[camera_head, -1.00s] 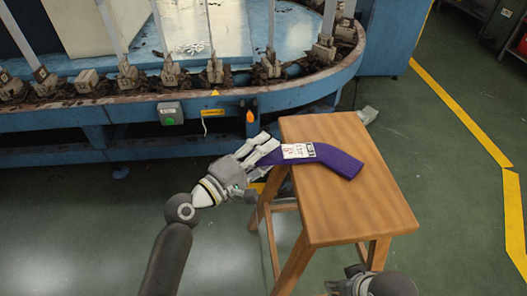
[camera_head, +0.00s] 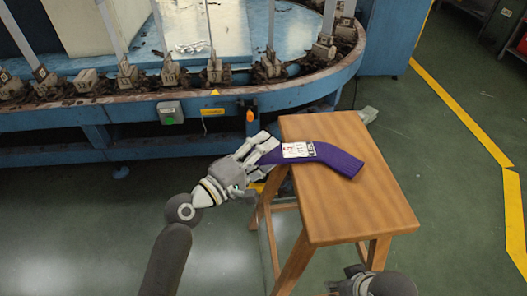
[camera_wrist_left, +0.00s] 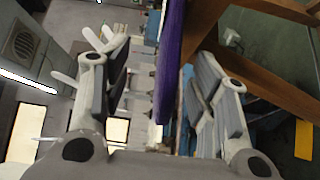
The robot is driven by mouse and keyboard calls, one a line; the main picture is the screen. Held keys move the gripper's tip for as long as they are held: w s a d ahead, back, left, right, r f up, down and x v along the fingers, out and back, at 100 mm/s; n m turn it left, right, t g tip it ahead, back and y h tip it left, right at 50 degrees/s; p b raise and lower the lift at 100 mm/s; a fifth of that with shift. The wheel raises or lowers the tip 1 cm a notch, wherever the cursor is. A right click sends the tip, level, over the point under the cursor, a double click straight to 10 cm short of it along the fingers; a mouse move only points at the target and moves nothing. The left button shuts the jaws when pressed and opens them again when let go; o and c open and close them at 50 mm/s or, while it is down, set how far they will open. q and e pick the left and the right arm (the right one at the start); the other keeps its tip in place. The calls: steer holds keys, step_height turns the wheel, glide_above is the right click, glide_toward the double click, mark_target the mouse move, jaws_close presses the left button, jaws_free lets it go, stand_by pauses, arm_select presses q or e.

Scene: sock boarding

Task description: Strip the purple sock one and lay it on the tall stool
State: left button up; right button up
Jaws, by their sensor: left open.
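The purple sock one (camera_head: 334,157) lies bent across the top of the tall wooden stool (camera_head: 360,205), with a white printed label near its left end. That end reaches past the stool's left edge. My left gripper (camera_head: 262,150) is at this end. In the left wrist view, the purple sock (camera_wrist_left: 171,60) hangs between the two fingers of the left gripper (camera_wrist_left: 157,95), which stand apart with gaps on both sides. The left gripper is open. My right gripper (camera_head: 350,282) shows only partly at the bottom edge, and its fingers are not clear.
A blue oval machine (camera_head: 215,115) with upright boards on its rim stands behind the stool. The floor to the right is clear, with a yellow line (camera_head: 465,120).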

arm_select(q)
steer(key=shift+f, duration=0.4)
steer(key=shift+v, duration=1.25)
steer(key=v, duration=0.5)
steer(key=shift+s+a+b, duration=0.2)
steer(key=shift+a+b, duration=0.05)
steer(key=shift+b, duration=0.05)
